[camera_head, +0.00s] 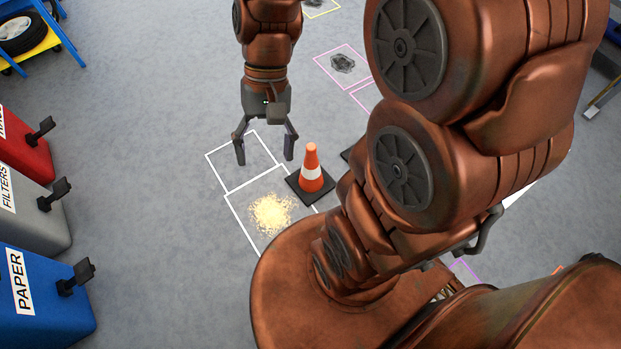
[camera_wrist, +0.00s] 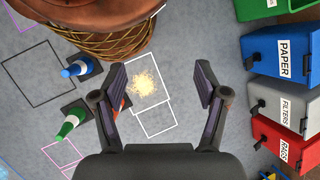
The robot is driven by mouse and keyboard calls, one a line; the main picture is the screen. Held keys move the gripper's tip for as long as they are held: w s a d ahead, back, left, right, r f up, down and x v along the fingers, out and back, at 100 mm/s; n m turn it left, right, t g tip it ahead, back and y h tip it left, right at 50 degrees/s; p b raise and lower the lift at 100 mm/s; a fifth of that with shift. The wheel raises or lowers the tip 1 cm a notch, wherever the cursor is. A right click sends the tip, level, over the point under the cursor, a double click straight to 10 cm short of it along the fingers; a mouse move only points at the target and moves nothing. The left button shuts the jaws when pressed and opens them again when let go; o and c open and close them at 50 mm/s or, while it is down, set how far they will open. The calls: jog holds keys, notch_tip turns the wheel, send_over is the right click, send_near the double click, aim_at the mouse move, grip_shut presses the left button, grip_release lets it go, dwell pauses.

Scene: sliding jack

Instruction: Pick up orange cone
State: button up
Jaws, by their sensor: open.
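The orange cone (camera_head: 311,172) has a white band and a dark square base, and stands upright on the floor near the middle of the head view. In the wrist view the orange cone (camera_wrist: 125,103) is mostly hidden behind the left finger; only a bit of orange shows. My gripper (camera_head: 265,152) points down with its fingers spread and nothing between them. It is to the left of the cone in the head view, apart from it. The wrist view also shows the open fingers (camera_wrist: 160,76).
A pile of yellow granules (camera_head: 272,213) lies in a white floor outline beside the cone. A blue cone (camera_wrist: 76,69) and a green cone (camera_wrist: 70,124) stand nearby. Bins line the left, including the blue PAPER bin (camera_head: 45,300). Grey floor between bins and outlines is clear.

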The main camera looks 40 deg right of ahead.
jog(key=w+d+f+m+t+y+b, duration=0.2)
jog(key=w+d+f+m+y+b, duration=0.5)
jog(key=w+f, duration=0.5)
jog(key=w+d+f+m+t+y+b, duration=0.2)
jog(key=w+d+f+m+y+b, duration=0.15)
jog(key=w+f+b, duration=0.8)
jog(key=m+t+h+b, duration=0.2)
jog(key=m+t+b, duration=1)
jog(key=m, duration=0.1)
send_near(311, 149)
jog(key=shift+w+a+f, duration=0.75)
jog(key=shift+w+a, duration=0.75)
jog(key=shift+w, duration=0.6)
jog(key=shift+n+y, duration=0.25)
jog(key=b+x, duration=0.1)
jog(key=x, duration=0.1)
jog(key=f+x, duration=0.1)
jog(key=x, duration=0.1)
jog(key=shift+w+b, duration=0.3)
jog(key=shift+b, duration=0.1)
jog(key=shift+w+a+r, duration=0.1)
jog(key=shift+w+a, duration=0.15)
jog(key=shift+c, duration=0.4)
grip_shut()
